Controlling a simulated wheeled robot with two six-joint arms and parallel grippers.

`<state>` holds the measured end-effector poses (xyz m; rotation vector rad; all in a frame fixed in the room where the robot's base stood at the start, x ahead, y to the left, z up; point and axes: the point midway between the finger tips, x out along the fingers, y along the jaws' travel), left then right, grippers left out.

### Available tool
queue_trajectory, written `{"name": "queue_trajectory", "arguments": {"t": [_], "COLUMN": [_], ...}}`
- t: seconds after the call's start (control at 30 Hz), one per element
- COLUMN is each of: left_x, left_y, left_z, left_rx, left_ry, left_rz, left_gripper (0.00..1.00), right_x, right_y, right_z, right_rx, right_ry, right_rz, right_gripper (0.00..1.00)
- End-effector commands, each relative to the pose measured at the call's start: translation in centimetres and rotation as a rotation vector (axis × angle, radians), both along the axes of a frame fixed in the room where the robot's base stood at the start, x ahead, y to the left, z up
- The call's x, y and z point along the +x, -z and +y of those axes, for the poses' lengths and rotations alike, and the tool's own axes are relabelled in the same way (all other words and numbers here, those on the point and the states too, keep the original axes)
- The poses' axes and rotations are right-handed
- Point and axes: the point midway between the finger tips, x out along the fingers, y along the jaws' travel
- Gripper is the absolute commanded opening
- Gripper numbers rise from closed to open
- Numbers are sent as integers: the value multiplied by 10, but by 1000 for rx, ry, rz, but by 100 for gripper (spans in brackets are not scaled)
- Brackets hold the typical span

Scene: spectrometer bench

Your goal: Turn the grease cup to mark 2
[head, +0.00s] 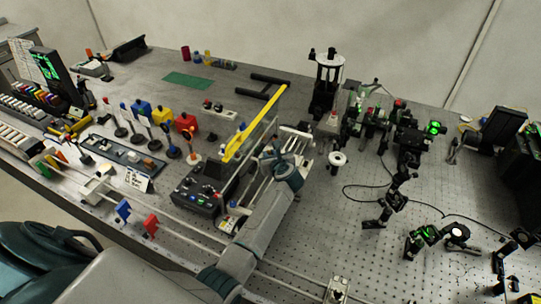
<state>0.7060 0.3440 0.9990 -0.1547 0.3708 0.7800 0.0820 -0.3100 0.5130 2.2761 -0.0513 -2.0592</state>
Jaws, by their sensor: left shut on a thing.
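My left arm comes in from the bottom left and reaches to the middle of the bench. My left gripper (302,132) is at its far end, beside the dark stand with the tall glass cylinder. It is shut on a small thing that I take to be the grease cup. The jaws and wrist mostly hide this thing, and no marks on it can be read. My right gripper is not in view.
The cylinder stand (325,85) is just beyond my gripper. A white round knob-like part (337,159) stands to its right. A yellow bar (254,125) and a control box (203,190) lie to the left. Optics mounts (410,140) crowd the right of the perforated bench.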

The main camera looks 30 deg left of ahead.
Motion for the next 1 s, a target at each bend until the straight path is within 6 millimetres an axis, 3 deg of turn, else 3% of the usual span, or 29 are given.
{"name": "queue_trajectory", "arguments": {"t": [0.27,1.0], "left_x": [-2,-7], "left_y": [1,1], "left_z": [2,10], "left_rx": [0,3], "left_ry": [68,501], "left_rz": [0,0], "left_gripper": [0,0], "right_x": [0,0], "right_y": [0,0], "right_z": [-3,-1], "right_rx": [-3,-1], "right_ry": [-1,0], "right_rz": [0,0], "right_gripper": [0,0]}}
